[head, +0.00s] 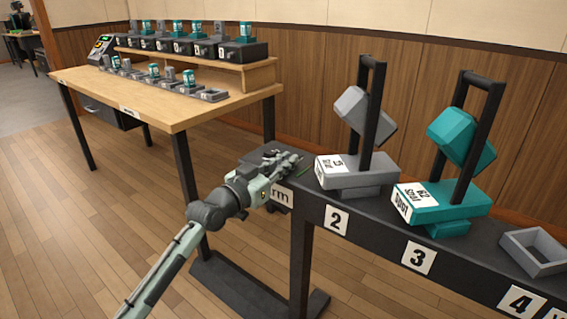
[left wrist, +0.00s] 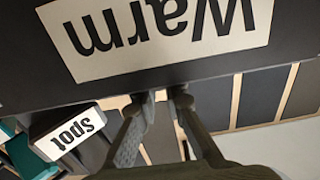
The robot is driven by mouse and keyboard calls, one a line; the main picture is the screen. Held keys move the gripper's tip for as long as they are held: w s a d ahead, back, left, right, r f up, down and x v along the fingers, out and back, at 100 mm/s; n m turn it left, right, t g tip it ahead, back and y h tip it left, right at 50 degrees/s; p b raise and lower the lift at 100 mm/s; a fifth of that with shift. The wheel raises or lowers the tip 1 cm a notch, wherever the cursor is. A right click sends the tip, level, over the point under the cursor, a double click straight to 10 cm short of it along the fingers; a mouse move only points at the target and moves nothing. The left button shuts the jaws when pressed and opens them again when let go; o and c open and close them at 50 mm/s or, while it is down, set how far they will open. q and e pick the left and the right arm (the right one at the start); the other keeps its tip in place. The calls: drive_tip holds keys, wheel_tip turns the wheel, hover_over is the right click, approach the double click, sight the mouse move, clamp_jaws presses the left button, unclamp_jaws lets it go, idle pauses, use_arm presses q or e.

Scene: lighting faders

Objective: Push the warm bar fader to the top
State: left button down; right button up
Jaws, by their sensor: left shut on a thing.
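In the left wrist view the large "Warm" label (left wrist: 155,32) fills the top, upside down on a dark face. The two fingers (left wrist: 165,95) end at the lower edge of that face, shut on the warm bar fader. The fader and its slot are mostly hidden. My right gripper is out of view.
A grey lamp unit (head: 357,170) stands at place 2, a teal one (head: 436,204) at place 3. An empty grey frame (head: 536,250) is at place 4. A wooden bench (head: 160,105) with small grey and teal blocks stands behind on the left.

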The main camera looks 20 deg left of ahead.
use_arm(q)
drive_tip(key=x, duration=0.3)
drive_tip(key=shift+w, duration=0.1)
drive_tip(key=c, duration=1.6)
unclamp_jaws()
drive_tip(key=v, duration=1.2)
drive_tip(key=shift+r, duration=0.1)
